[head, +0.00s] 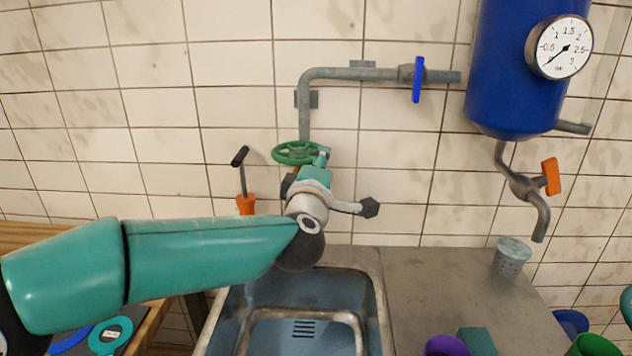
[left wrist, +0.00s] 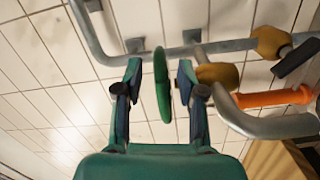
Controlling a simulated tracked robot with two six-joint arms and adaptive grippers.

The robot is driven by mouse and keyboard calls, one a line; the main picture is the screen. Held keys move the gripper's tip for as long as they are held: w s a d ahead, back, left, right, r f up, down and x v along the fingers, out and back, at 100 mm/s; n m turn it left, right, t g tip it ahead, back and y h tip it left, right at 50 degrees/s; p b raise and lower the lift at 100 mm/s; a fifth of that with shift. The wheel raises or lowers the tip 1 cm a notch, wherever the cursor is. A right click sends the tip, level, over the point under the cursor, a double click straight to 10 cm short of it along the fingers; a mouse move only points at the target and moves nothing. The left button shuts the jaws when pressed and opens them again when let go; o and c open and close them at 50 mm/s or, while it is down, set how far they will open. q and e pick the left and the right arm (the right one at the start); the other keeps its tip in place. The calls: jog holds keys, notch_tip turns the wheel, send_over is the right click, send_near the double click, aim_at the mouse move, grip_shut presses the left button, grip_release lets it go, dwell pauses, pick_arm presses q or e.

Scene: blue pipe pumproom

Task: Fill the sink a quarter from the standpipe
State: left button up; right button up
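The standpipe (head: 305,125) is a grey pipe on the tiled wall, with a green handwheel (head: 297,153) low on it. My left gripper (head: 322,158) is at the handwheel, and my wrist hides the pipe below. In the left wrist view the handwheel (left wrist: 162,85) stands edge-on between the two fingers of my left gripper (left wrist: 160,70). The fingers are apart, with a gap on each side of the wheel. The steel sink (head: 375,310) is below my arm; its slotted drain shows, and I see no water stream. My right gripper is out of view.
A blue valve handle (head: 418,80) is on the upper pipe. A blue tank (head: 515,70) with a gauge (head: 560,47) and orange-handled tap (head: 551,176) hangs right. A perforated cup (head: 512,257) stands on the counter (head: 435,280). A black-handled orange fitting (head: 245,204) is behind my arm.

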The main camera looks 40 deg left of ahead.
pick_arm(q)
jog(key=v, duration=0.7)
jog(key=shift+s, duration=0.25)
jog(key=shift+d+f, duration=0.1)
jog(key=shift+f, duration=0.05)
dwell(0.6)
